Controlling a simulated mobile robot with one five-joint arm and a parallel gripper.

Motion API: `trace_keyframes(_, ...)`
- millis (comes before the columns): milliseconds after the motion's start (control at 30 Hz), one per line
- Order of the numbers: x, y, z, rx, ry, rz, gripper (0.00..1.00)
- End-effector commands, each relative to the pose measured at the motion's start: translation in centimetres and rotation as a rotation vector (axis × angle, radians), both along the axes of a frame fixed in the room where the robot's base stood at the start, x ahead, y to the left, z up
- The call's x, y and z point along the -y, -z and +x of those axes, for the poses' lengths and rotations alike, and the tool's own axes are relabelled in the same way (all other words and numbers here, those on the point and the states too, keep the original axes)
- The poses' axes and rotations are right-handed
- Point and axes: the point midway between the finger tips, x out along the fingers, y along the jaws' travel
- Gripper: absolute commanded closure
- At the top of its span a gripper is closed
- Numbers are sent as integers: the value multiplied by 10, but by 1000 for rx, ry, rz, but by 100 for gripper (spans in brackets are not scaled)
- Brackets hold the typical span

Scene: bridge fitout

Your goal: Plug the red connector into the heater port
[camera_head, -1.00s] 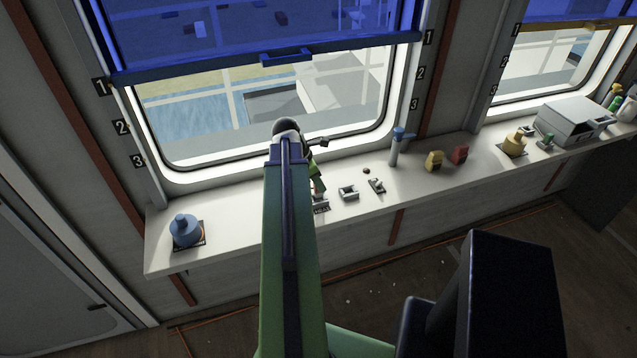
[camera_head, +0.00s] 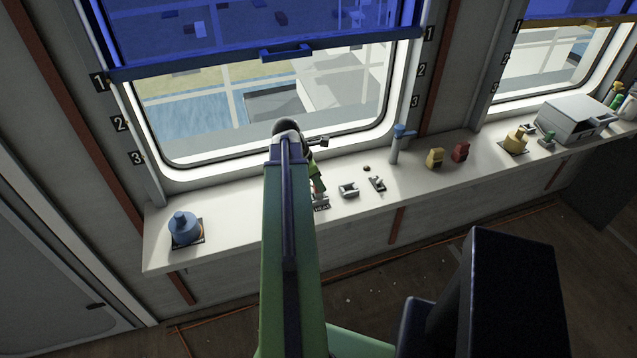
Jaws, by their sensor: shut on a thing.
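My arm reaches forward over the white shelf (camera_head: 240,218) below the window. My gripper (camera_head: 317,190) is largely hidden behind the arm; its green part shows just right of the arm's far end. It is shut, with a small bit of red, the red connector (camera_head: 313,193), showing low beside it. Just below is a dark labelled plate (camera_head: 321,204) with a small grey fitting, which may be the heater port. The connector is right at this fitting, but I cannot tell whether it is in it.
Right of the gripper are a grey socket-like fitting (camera_head: 348,190), a small lever switch (camera_head: 377,184) and a small round knob or lamp (camera_head: 366,169). A blue knobbed object (camera_head: 184,229) stands left.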

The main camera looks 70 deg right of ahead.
Motion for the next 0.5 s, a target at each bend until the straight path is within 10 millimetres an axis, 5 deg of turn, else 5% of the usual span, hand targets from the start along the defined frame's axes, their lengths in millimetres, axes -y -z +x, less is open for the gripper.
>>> trace_keyframes(500,0,14,0,0,0,0,100)
